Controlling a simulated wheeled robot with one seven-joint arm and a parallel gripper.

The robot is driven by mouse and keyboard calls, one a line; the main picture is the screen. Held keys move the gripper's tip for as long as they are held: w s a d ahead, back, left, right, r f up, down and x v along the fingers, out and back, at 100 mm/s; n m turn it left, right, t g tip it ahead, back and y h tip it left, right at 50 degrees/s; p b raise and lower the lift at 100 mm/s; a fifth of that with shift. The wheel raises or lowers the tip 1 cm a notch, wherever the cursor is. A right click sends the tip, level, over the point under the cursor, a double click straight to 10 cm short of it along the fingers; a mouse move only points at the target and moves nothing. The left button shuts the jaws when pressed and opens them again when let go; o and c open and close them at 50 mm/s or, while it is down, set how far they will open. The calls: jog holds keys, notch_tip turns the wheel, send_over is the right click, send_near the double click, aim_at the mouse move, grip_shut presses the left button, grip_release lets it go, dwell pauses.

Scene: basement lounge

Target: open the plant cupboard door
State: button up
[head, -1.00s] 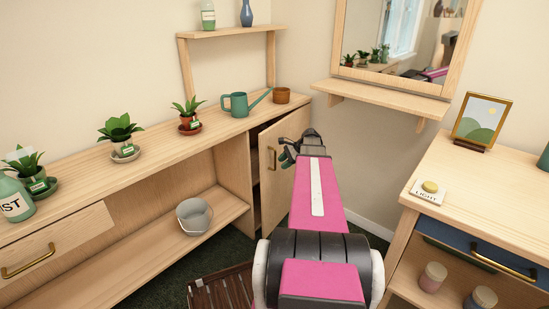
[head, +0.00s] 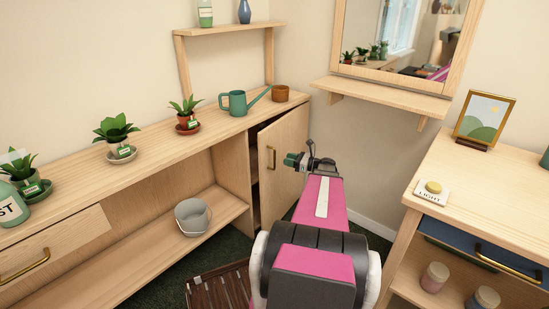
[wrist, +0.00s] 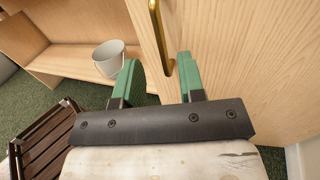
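The plant cupboard door (head: 285,170) is a pale wood panel at the right end of the long bench, standing ajar with a dark gap along its left edge. Its brass bar handle (head: 272,158) is upright near that edge. My gripper (head: 296,160) is in front of the door, just right of the handle in the head view. In the wrist view its two green fingers (wrist: 157,78) are apart. The handle (wrist: 158,30) shows beyond them, its lower end seen between the fingertips, close to the right finger. The fingers do not visibly hold it.
A grey bucket (head: 193,216) sits on the low shelf left of the door. A slatted dark wooden item (head: 220,287) lies on the floor. Potted plants and a green watering can (head: 238,103) stand on the bench. A desk (head: 470,195) is at the right.

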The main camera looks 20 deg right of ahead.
jog(key=x, duration=0.7)
jog(key=shift+w+a, duration=0.2)
grip_shut()
